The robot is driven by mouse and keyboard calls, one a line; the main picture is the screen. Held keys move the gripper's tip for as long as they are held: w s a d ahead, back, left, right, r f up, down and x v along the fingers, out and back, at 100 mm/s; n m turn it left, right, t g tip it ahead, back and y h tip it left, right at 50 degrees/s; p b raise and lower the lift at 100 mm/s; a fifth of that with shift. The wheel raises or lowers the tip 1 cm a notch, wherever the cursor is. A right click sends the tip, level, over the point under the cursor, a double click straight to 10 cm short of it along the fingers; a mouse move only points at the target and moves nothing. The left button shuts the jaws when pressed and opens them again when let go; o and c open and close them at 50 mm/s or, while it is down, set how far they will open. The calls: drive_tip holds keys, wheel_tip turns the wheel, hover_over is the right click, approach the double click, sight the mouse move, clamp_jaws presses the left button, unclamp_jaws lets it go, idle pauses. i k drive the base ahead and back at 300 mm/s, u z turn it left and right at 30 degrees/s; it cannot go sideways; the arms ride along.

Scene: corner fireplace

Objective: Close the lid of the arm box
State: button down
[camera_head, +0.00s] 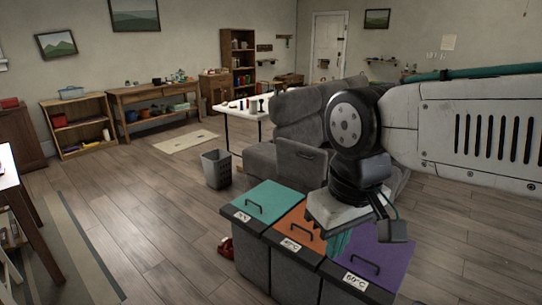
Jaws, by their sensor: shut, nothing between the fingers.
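The grey sofa (303,115) stands beyond my arm, partly hidden behind it. A grey panel with a small dark handle (301,162) stands raised at the sofa's near end. It looks like the lid of the arm box, tilted up and open. The inside of the box is hidden from this view. My gripper (338,242) hangs in front of and to the right of the panel, pointing down over the bins. Its teal fingers are shut and empty, and it appears apart from the panel.
Three bins with teal (267,201), orange (297,232) and purple (374,258) lids stand below my gripper. A grey wastebasket (216,169) and a white table (239,115) are left of the sofa. The wood floor at left is mostly clear.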

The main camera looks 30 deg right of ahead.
sight(305, 164)
drive_tip(key=u, duration=0.2)
drive_tip(key=i, duration=1.4)
drive_tip(key=z, duration=0.7)
